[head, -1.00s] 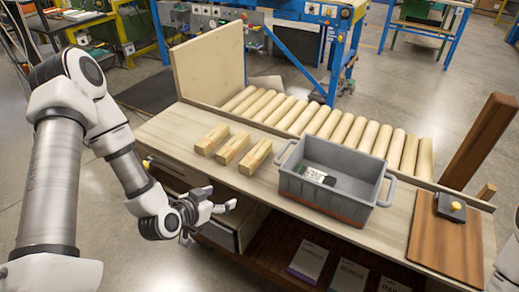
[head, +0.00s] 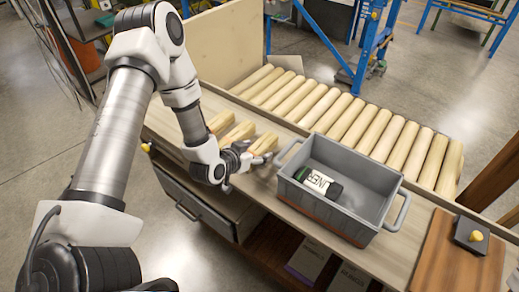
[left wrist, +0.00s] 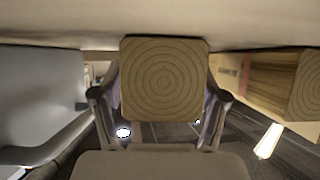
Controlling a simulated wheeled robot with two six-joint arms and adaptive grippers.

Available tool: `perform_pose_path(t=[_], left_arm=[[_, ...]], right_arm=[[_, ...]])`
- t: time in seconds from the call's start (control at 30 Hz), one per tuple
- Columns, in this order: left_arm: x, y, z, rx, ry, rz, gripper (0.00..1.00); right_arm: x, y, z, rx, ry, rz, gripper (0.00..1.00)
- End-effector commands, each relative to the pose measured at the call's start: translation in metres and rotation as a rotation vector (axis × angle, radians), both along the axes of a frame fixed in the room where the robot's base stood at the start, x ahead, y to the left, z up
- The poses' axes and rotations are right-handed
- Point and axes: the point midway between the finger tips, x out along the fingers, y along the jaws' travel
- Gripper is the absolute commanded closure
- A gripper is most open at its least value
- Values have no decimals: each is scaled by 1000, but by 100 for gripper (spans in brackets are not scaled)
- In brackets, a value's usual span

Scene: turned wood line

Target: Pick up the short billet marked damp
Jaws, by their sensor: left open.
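Three short square billets lie on the bench in the head view: a left one (head: 219,122), a middle one (head: 237,133) and a right one (head: 264,145). My left gripper (head: 243,158) is at the near end of the right billet. In the left wrist view, that billet's ringed end (left wrist: 165,80) sits between the open fingers, with no clear grip on it. Another billet (left wrist: 270,80) is at the right of that view, with small unreadable marking on its side. I cannot tell which billet is marked damp. My right gripper is not in view.
A grey bin (head: 335,222) holding a green-and-black labelled item (head: 319,182) stands close right of the right billet. A row of round wooden rods (head: 345,118) lies behind. A brown board with a yellow-buttoned box (head: 470,236) is at the right.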

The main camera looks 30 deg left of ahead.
Motion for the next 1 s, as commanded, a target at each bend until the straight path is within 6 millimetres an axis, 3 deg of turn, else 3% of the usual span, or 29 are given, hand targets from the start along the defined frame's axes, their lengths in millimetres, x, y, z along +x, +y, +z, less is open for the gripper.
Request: perform_pose_path(t=[0.23, 0.27, 0.43, 0.47, 0.8, 1.0], left_arm=[[5, -1, -3, -2, 0, 1, 27], [5, -1, -3, -2, 1, 1, 34], [4, -1, -3, -2, 1, 1, 94], [4, -1, -3, -2, 1, 1, 98], [4, -1, 0, -2, 1, 1, 98], [5, 0, 29, -4, -4, 2, 98]], right_arm=[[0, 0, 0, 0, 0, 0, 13], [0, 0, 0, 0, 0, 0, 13], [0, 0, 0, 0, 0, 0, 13], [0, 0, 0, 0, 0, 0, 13], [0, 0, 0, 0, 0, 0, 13], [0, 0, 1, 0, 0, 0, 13]])
